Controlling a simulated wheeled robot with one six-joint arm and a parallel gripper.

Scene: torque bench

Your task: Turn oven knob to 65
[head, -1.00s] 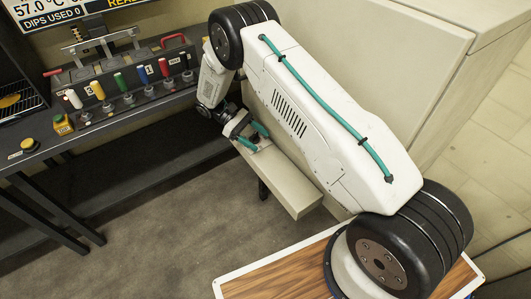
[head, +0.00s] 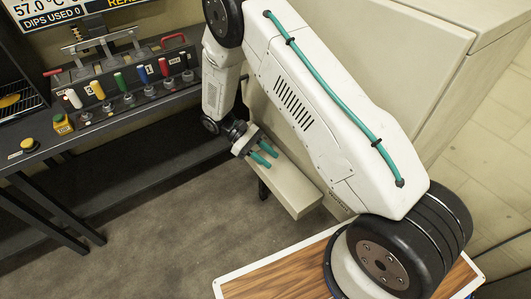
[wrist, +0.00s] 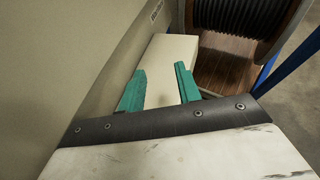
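My gripper (head: 267,153) has teal fingers and hangs in front of the large beige cabinet, just above a beige ledge (head: 298,198). The wrist view shows my gripper (wrist: 160,72) with its fingers apart and nothing between them; the ledge (wrist: 170,50) is beyond them. I cannot clearly make out an oven knob. A dark oven-like box with a wire rack (head: 18,100) is cut off at the left edge. A round yellow knob or button (head: 28,144) sits near it on the bench, far from my gripper. A display (head: 60,12) above reads 57.0 °C and DIPS USED 0.
A black bench panel (head: 135,98) carries several coloured handles and a small yellow box (head: 62,123). The beige cabinet (head: 390,70) stands behind my arm. A wood-topped surface (head: 275,280) is at the front. The wrist view shows a black cable reel (wrist: 240,20). The floor (head: 165,215) is clear.

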